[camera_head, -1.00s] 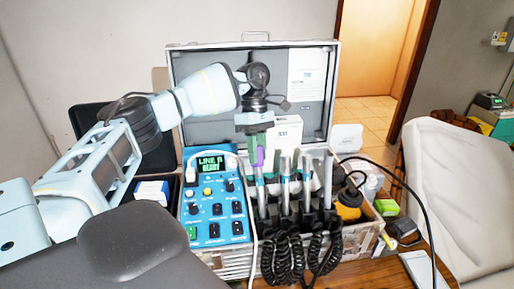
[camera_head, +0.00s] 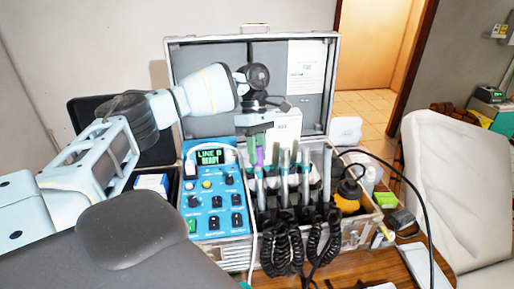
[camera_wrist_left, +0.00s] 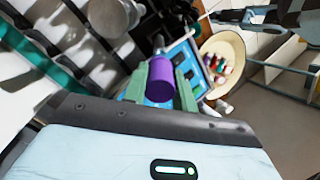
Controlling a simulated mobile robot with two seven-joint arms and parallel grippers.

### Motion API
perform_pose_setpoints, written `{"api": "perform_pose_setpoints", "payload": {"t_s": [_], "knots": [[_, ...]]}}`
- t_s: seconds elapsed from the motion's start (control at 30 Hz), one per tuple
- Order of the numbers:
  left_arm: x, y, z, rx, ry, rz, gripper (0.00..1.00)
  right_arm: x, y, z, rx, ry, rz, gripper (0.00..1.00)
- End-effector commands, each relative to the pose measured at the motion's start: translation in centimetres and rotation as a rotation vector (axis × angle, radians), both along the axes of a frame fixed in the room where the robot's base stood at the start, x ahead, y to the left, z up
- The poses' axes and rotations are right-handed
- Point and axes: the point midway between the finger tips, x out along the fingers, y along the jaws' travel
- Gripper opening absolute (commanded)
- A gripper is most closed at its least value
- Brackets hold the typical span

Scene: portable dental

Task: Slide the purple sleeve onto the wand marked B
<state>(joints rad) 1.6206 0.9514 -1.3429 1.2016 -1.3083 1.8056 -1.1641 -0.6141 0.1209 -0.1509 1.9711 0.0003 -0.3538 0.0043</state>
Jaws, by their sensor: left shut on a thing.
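The purple sleeve (camera_head: 260,156) is held between the green fingers of my left gripper (camera_head: 257,150), which is shut on it. In the left wrist view the sleeve (camera_wrist_left: 160,80) sits between both fingers, its round end facing the camera. Several silver wands (camera_head: 283,185) stand upright in the open case. The sleeve is just above or at the top of the leftmost wand (camera_head: 260,187). I cannot tell whether they touch or overlap. No letter B is readable on any wand.
A blue control panel (camera_head: 213,208) with a lit display is left of the wands. Black coiled cords (camera_head: 285,250) hang in front.

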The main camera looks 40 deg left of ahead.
Motion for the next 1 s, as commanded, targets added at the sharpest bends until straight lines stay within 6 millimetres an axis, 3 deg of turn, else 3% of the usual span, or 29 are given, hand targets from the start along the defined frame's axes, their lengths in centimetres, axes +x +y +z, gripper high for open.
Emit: {"api": "perform_pose_setpoints", "payload": {"t_s": [1.0], "knots": [[-0.19,-0.25,-0.67,-0.001,-0.001,0.001,0.06,-0.04,0.18,-0.03,0.006,0.001,-0.006,0.52]]}}
